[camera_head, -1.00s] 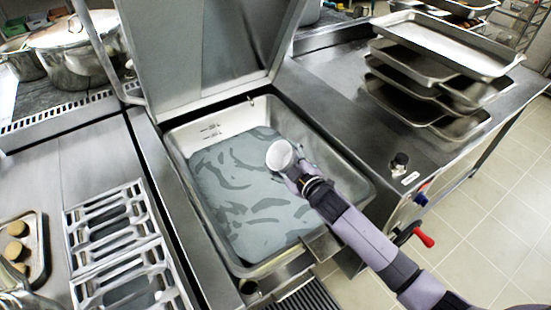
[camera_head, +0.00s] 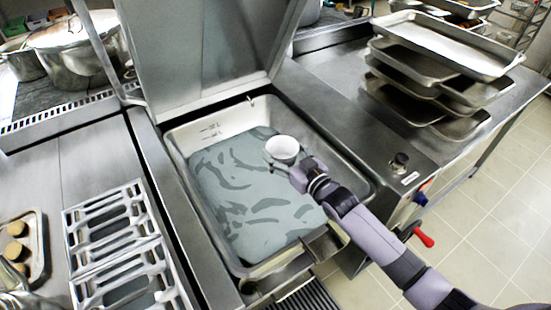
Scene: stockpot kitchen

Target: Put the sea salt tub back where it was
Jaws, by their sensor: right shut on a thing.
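A small white tub (camera_head: 283,149), round and open at the top, is held over the rectangular pan (camera_head: 205,128) of grey-blue liquid. It looks nearly upright, and I cannot see what is in it. My right gripper (camera_head: 292,167) is shut on the tub from its lower right side. The right arm reaches in from the lower right across the pan's front right rim. My left gripper is not in view.
Stacked metal trays (camera_head: 440,50) stand on the right counter, with bare steel (camera_head: 330,75) left of them. The raised pan lid (camera_head: 195,55) stands behind. A slotted rack (camera_head: 120,235) and a tray of corks or similar (camera_head: 40,225) lie left. A red-handled valve (camera_head: 424,239) sticks out front right.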

